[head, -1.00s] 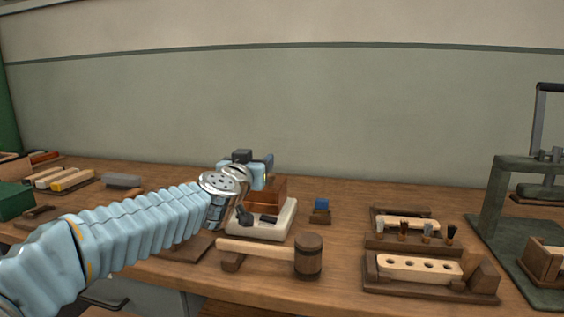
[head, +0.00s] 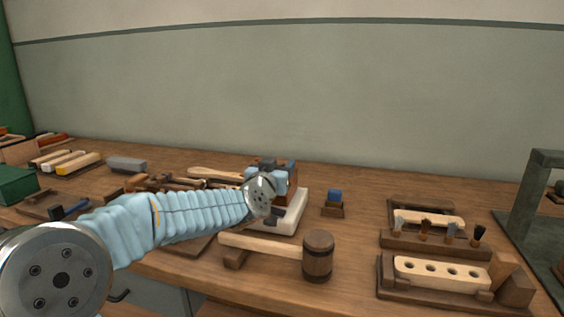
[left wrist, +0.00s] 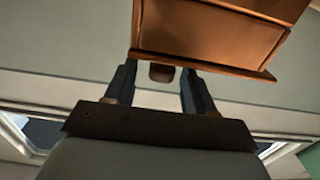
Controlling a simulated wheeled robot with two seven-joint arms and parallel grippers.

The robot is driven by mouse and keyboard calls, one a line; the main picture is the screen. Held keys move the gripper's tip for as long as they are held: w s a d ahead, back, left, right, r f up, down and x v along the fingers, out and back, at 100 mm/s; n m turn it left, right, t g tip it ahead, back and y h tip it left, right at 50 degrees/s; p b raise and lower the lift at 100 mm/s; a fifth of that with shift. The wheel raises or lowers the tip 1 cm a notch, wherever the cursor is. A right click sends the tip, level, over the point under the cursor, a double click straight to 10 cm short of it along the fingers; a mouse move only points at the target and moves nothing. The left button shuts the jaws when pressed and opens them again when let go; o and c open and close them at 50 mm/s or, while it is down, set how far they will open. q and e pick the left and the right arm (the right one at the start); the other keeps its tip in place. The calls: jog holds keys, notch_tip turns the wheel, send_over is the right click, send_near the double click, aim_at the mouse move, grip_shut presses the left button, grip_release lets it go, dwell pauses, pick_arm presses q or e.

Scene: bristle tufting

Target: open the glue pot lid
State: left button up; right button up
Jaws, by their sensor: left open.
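The glue pot, a copper-brown box (head: 292,182), stands on a white base (head: 291,214) in the middle of the bench. My left gripper (head: 272,165) is at the pot's upper part and hides much of it in the head view. In the left wrist view the pot (left wrist: 210,30) fills the top, with a thin rim, seemingly the lid edge (left wrist: 235,69). A small brown tab (left wrist: 161,73) sticks out from the rim between the tips of my open left gripper (left wrist: 158,82). Whether a finger touches the tab cannot be told. My right gripper is out of view.
A wooden mallet (head: 318,256) lies in front of the base. A small blue-topped block (head: 333,203) stands to the right. A brush rack (head: 435,240) and a holed wooden block (head: 440,271) are farther right. Several tools lie behind my left arm.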

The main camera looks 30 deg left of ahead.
pick_arm(q)
jog(key=shift+x, duration=1.7)
jog(key=shift+r, duration=0.1)
jog(key=c, duration=1)
grip_shut()
jog(key=shift+r, duration=0.1)
